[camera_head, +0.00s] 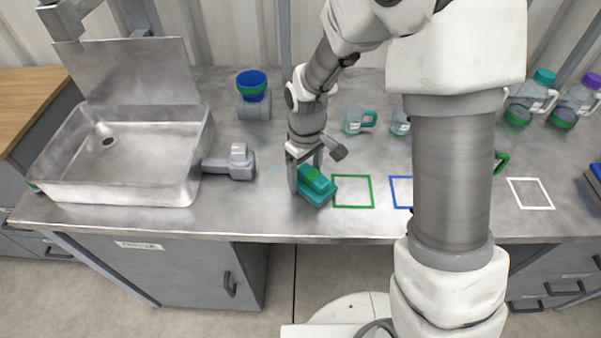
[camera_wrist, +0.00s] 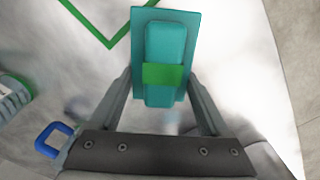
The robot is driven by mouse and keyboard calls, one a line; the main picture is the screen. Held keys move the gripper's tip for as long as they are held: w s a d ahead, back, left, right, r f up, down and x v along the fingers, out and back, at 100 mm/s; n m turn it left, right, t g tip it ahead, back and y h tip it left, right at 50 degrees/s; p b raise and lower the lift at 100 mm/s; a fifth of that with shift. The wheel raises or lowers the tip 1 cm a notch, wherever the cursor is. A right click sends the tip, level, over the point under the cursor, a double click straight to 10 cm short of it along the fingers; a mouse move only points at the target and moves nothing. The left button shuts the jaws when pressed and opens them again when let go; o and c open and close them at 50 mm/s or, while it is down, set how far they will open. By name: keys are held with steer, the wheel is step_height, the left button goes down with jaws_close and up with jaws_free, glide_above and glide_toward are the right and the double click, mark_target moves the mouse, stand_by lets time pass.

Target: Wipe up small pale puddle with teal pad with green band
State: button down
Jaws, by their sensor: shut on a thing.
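The teal pad with the green band (camera_head: 316,190) is held in my gripper (camera_head: 305,178) over the steel counter, near its front edge. In the wrist view the pad (camera_wrist: 165,50) sits between the two fingers of my gripper (camera_wrist: 162,82), which are shut on its sides, with the green band across the middle. A faint pale bluish patch, which looks like the small pale puddle (camera_head: 274,170), lies on the counter just left of the pad in the head view. Its edges are hard to make out. I cannot tell whether the pad touches the counter.
A green square outline (camera_head: 353,191) is right of the pad, with a blue outline (camera_head: 402,191) and a white outline (camera_head: 530,193) beyond. A sink (camera_head: 120,165) and a grey fixture (camera_head: 232,164) stand left. Nested bowls (camera_head: 252,84) and jugs (camera_head: 355,119) stand behind.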

mark_target(306, 168)
steer(key=shift+r+p, duration=2.25)
steer(key=shift+r, duration=0.65)
steer(key=shift+r, duration=0.1)
steer(key=shift+r+p, duration=1.2)
steer(key=shift+r, duration=0.3)
steer(key=shift+w+a, duration=0.1)
